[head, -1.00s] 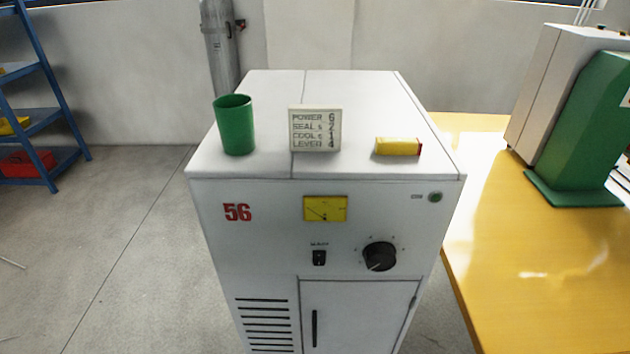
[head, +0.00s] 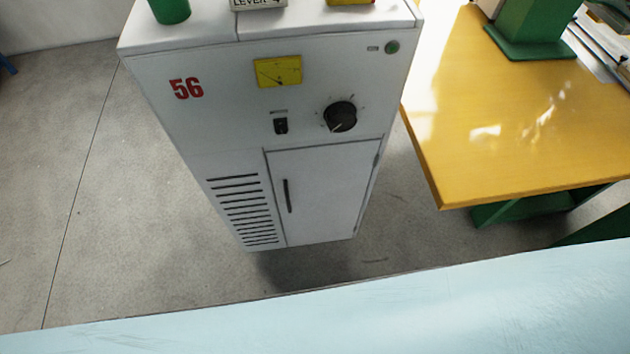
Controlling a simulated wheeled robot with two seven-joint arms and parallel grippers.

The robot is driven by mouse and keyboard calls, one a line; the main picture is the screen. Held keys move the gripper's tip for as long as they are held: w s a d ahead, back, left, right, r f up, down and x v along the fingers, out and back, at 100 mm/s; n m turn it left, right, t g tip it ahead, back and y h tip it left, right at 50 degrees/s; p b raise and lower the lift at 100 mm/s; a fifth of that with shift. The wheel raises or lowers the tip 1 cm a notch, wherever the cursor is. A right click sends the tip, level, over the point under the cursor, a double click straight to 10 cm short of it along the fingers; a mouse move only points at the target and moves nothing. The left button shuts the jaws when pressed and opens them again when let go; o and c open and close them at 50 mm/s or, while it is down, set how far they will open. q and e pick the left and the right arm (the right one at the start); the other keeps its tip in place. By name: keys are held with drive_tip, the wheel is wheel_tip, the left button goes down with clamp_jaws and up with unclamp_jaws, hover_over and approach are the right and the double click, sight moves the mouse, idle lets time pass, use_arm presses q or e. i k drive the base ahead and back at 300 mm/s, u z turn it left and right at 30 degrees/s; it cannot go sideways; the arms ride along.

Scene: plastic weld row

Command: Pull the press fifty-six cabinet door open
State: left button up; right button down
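The white press cabinet marked 56 (head: 186,89) stands ahead in the head view. Its door (head: 322,190) is on the lower right of the front and looks closed. A dark vertical handle (head: 287,196) is near the door's left edge, and hinges show along its right edge. Above the door are a yellow meter (head: 278,71), a small black switch (head: 281,126) and a black knob (head: 341,117). Neither of my grippers is in view.
A yellow table (head: 510,110) stands close on the right, with a green machine base (head: 525,40) on it. A light blue surface (head: 400,315) crosses the bottom foreground. Bare floor (head: 120,210) lies left of the cabinet. A green cup (head: 170,10) stands on the cabinet top.

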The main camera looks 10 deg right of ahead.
sight(320, 190)
drive_tip(key=k, duration=1.3)
drive_tip(key=u, duration=0.9)
drive_tip(key=i, duration=1.35)
drive_tip(key=z, duration=0.5)
